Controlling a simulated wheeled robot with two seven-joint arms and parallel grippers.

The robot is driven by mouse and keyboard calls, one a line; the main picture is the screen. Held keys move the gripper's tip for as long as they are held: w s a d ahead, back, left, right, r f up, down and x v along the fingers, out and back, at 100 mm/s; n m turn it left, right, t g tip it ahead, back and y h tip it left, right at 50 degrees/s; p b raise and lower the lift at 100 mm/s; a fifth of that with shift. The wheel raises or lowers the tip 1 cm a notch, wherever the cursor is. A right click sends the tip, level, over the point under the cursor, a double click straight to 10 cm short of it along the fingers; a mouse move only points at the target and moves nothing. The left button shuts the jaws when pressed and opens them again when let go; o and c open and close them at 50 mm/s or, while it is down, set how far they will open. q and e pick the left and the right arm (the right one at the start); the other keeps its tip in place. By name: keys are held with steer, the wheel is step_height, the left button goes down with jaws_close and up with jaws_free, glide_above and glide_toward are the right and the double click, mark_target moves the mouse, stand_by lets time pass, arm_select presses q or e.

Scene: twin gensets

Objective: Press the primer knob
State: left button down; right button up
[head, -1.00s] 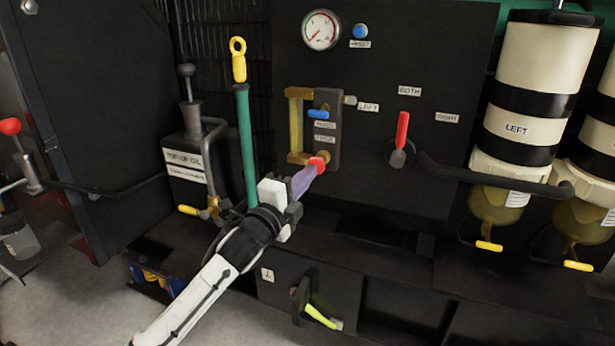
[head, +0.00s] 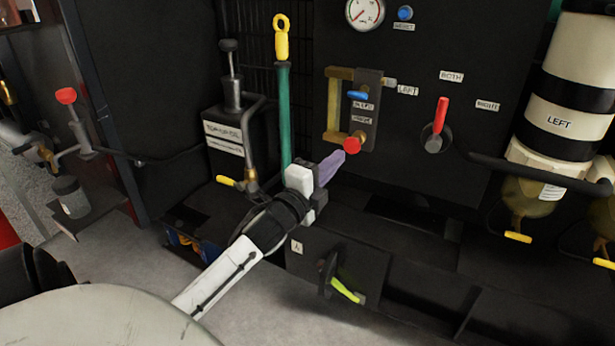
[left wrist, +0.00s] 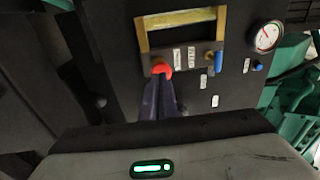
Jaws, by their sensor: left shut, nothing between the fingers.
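A red knob (head: 352,145) sits at the lower end of a small dark plate with brass bars on the black panel (head: 400,185). Small labels above it are too blurred to read surely. My left gripper (head: 332,167) is shut and empty, its purple fingers pointing up at the knob from just below and left. In the left wrist view the dark fingers (left wrist: 160,98) end right under the red knob (left wrist: 162,68) and overlap its lower edge. I cannot tell whether they touch. My right gripper is not in view.
A blue lever (head: 357,95) is above the knob, and a red selector lever (head: 441,115) is to the right. A green yellow-topped handle (head: 284,110) stands close left of my gripper. A dark pipe (head: 520,175) runs right. A yellow-green lever (head: 345,291) is below.

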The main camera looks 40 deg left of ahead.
arm_select(q)
steer(key=v, duration=0.8)
steer(key=shift+s+d+f+p, duration=0.15)
steer(key=shift+s+d+p, duration=0.05)
steer(key=shift+s+p, duration=0.2)
stand_by(0.6)
steer(key=s+d+f+n+g+h, duration=0.1)
steer(key=s+d+f+n+g, duration=0.15)
steer(key=d+f, duration=0.35)
steer(key=s+d+f+n+g+h, duration=0.15)
steer(key=d+f+n, duration=0.25)
steer(key=f, duration=0.4)
steer(key=s+d+f+n+g+h, duration=0.2)
steer(key=s+d+f+n, duration=0.2)
steer(key=d, duration=0.4)
steer(key=s+d+f+n+g+h, duration=0.2)
steer(key=s+d+f+n+g, duration=0.1)
steer(key=s+d+f, duration=0.3)
steer(key=s+d+n, duration=0.1)
steer(key=s+d, duration=0.1)
steer(key=s, duration=0.1)
steer(key=shift+s+d+f, duration=0.2)
steer(key=shift+s+f, duration=0.05)
steer(key=shift+s, duration=0.05)
steer(key=shift+h, duration=0.25)
